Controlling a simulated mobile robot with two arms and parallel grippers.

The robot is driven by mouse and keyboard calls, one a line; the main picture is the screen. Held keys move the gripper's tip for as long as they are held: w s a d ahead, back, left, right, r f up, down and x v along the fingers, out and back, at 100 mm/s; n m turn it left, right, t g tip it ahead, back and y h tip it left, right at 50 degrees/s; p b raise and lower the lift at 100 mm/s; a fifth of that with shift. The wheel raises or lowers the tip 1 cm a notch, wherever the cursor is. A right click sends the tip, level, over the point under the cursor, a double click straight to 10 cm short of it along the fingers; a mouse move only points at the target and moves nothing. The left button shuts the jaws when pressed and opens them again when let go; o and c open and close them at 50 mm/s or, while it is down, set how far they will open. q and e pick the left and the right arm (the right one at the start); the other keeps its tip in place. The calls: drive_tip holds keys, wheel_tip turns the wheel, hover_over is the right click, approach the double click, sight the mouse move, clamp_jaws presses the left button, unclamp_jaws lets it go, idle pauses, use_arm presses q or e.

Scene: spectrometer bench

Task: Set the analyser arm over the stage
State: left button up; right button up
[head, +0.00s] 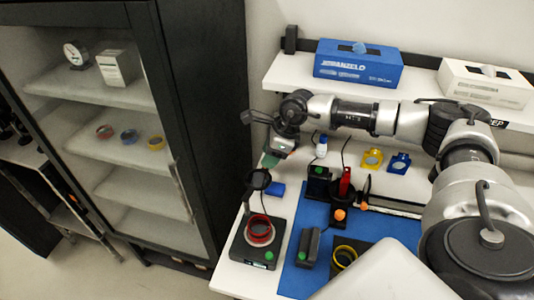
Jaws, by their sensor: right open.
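My right arm reaches in from the right, and its gripper (271,160) hangs open and empty above the back left of the bench. Below it, a black instrument (250,250) with a green button stands at the left front of the bench. A red ring (260,230) lies on top of it, and a black arm with a round head (258,180) rises at its back. I cannot tell for sure whether this is the analyser arm. A black unit with a red upright part (345,183) and an orange knob (339,214) stands to the right. My left gripper is out of view.
A blue mat (290,281) carries a dark block (309,248) and a yellow ring (345,256). A white bottle (321,146), a yellow holder (372,158) and a blue holder (399,162) stand behind. A glass-fronted cabinet (170,120) borders the bench's left; a shelf with boxes runs above.

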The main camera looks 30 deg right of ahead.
drive_tip(key=shift+x, duration=0.75)
clamp_jaws()
